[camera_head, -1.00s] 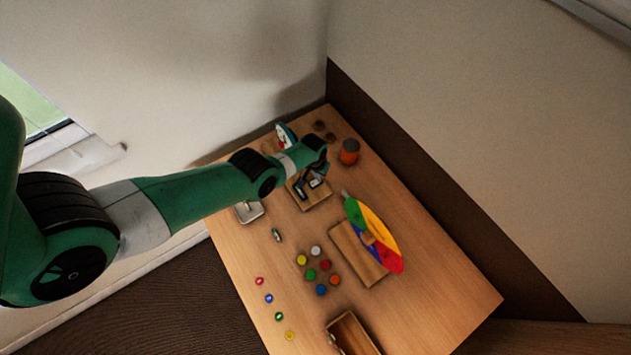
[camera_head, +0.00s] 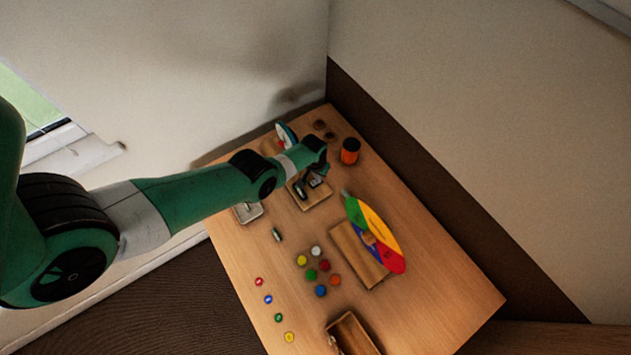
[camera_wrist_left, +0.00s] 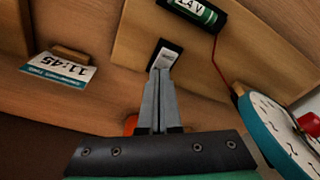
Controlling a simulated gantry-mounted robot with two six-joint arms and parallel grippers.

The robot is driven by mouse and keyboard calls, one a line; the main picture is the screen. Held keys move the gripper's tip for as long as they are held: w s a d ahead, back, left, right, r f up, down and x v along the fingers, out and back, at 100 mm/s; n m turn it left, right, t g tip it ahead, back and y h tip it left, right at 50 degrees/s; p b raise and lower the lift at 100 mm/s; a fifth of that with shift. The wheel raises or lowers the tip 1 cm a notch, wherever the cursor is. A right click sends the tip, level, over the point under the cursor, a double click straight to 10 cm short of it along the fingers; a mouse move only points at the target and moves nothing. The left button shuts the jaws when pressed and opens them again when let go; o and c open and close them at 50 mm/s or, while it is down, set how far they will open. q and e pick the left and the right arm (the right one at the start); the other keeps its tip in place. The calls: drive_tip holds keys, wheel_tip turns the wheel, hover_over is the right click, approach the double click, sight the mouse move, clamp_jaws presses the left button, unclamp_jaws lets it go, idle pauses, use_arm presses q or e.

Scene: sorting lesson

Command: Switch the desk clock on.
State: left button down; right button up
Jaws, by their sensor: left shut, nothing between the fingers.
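The desk clock has a teal rim and white face. It stands at the back of the table in the head view (camera_head: 287,135) and at the right edge of the left wrist view (camera_wrist_left: 262,125). A red wire joins it to a wooden board (camera_wrist_left: 135,40) carrying a dark battery-like cylinder (camera_wrist_left: 192,12) and a black switch with a pale middle (camera_wrist_left: 167,54). My left gripper (camera_wrist_left: 160,72) is shut and empty, its fingertips at the switch's near edge. I cannot tell whether they touch it. They hide part of the switch. My right gripper is not in view.
A card reading 11:45 (camera_wrist_left: 60,70) lies left of the board. An orange and black pot (camera_head: 350,152) stands right of the gripper. A coloured wheel (camera_head: 380,225), several coloured discs (camera_head: 321,290) and a wooden box (camera_head: 345,325) are nearer. The right table side is clear.

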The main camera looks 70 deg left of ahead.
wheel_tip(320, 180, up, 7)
drive_tip(key=p, duration=0.6)
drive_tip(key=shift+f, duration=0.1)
idle(0.3)
